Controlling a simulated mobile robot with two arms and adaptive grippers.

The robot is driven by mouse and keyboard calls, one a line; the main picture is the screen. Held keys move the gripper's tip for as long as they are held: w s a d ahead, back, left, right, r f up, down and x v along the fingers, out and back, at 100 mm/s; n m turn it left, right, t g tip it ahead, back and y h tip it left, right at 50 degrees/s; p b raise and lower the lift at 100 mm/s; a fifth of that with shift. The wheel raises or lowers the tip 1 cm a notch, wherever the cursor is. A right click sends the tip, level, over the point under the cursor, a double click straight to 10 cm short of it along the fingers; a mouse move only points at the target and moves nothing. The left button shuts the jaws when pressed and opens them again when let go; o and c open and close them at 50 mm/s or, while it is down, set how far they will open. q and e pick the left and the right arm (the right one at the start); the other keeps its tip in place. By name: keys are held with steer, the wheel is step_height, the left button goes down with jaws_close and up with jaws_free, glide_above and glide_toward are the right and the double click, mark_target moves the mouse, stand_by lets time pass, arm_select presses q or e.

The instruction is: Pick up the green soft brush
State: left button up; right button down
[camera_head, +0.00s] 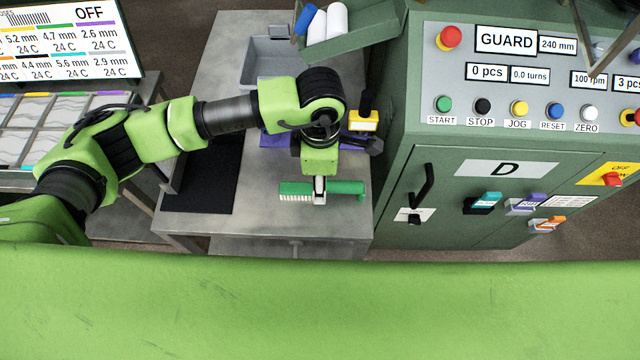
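The green soft brush (345,188) is at the front right of the grey metal table, lying across the view with its pale bristles at the left end, facing the front. My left gripper (319,189) points down at the middle of the brush. One light grey finger shows in front of the brush; the other is hidden behind the gripper body or the brush. I cannot tell whether the fingers press on the brush, or whether the brush touches the table.
A black mat (205,185) lies left of the brush. A grey bin (262,72) and a green tray with white and blue rolls (335,20) are at the back. A yellow-labelled item (363,121) is behind the gripper. The green machine cabinet (440,190) stands close on the right.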

arm_select(q)
steer(key=shift+f, duration=1.5)
arm_select(e)
steer(key=shift+a+r, duration=0.15)
steer(key=shift+r, duration=0.45)
arm_select(q)
jaws_close()
steer(key=shift+r, duration=0.15)
